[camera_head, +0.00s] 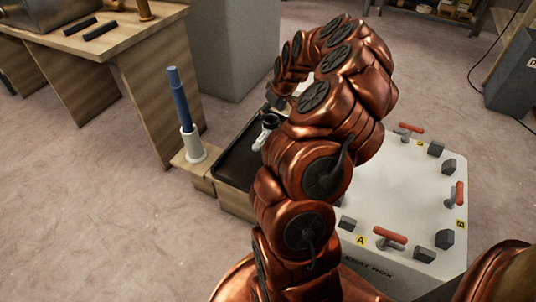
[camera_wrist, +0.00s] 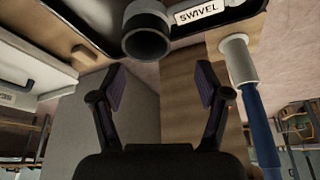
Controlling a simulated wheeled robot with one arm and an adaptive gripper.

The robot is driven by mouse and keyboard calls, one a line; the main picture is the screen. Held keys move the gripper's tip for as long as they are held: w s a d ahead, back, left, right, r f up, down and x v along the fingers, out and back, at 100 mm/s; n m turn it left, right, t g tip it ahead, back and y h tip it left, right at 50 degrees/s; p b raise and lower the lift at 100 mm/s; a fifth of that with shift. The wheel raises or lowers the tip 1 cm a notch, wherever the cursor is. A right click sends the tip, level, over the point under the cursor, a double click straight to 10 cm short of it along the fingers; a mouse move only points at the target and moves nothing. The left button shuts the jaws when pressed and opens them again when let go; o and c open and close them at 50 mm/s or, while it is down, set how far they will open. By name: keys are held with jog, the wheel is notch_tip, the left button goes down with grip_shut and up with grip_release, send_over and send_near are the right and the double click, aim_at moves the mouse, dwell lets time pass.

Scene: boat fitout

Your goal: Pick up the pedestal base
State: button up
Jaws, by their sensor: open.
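No part is marked as the pedestal base, so I cannot tell for sure which it is. A grey-collared part with a dark round opening (camera_wrist: 147,38) sits at the black tray (camera_wrist: 75,32), beside a white SWIVEL label (camera_wrist: 199,11). In the head view it shows small and dark (camera_head: 269,121), partly behind my arm. A white cylindrical holder (camera_head: 194,147) with a blue post (camera_head: 179,99) upright in it stands left of the tray; this holder also shows in the wrist view (camera_wrist: 238,57). My gripper (camera_wrist: 161,84) is open and empty, its fingers apart from the collared part.
A wooden bench (camera_head: 100,45) with dark bars stands at the upper left. A grey cabinet (camera_head: 233,45) is behind the tray. A white box (camera_head: 395,190) with red handles and dark knobs lies right of my arm. Carpet at the left is clear.

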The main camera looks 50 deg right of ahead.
jog(key=shift+s+d+f, duration=0.15)
jog(key=shift+d+f, duration=0.5)
jog(key=shift+f, duration=0.2)
jog(key=b+x, duration=0.3)
jog(key=x, duration=0.4)
jog(key=shift+d+f, duration=0.2)
grip_shut()
